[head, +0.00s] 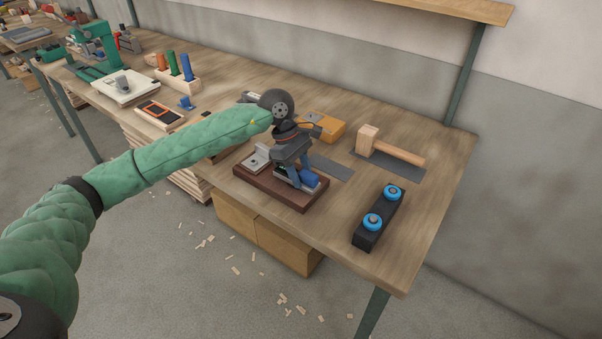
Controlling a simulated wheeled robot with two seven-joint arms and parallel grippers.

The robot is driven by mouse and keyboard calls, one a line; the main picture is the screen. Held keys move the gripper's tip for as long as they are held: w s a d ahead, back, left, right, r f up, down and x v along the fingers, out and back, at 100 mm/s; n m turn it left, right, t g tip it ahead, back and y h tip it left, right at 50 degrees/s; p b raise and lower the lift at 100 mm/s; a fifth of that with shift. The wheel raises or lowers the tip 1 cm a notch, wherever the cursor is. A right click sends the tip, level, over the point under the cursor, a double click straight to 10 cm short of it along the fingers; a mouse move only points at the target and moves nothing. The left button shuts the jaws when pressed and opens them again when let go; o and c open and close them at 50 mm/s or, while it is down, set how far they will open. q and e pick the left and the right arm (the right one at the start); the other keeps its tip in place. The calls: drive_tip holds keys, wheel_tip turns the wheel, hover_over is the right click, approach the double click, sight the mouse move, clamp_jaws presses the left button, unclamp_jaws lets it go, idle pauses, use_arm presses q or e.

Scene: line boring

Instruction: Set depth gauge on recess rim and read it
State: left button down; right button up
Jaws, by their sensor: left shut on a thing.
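My left gripper (296,168) reaches in from the left and points down over the dark brown board (268,191) near the table's front edge. It is shut on a small blue and grey thing (311,179), which looks like the depth gauge, low over the right part of the board. I cannot tell whether the gauge touches the surface below it. A pale grey block (255,161) sits at the board's left end. The recess rim and the gauge's reading are hidden or too small to make out. My right gripper is not in view.
A black holder with two blue rings (366,237) stands at the right front. Behind it a wooden mallet (396,150) lies on a dark mat. An orange-yellow block (330,127) is behind my gripper. A rack of coloured handles (178,82) and a green drill press (98,47) stand farther left.

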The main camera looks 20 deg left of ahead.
use_arm(q)
drive_tip(key=shift+f, duration=0.2)
drive_tip(key=c, duration=0.8)
unclamp_jaws()
drive_tip(key=shift+r, duration=0.15)
drive_tip(key=shift+v, duration=3.9)
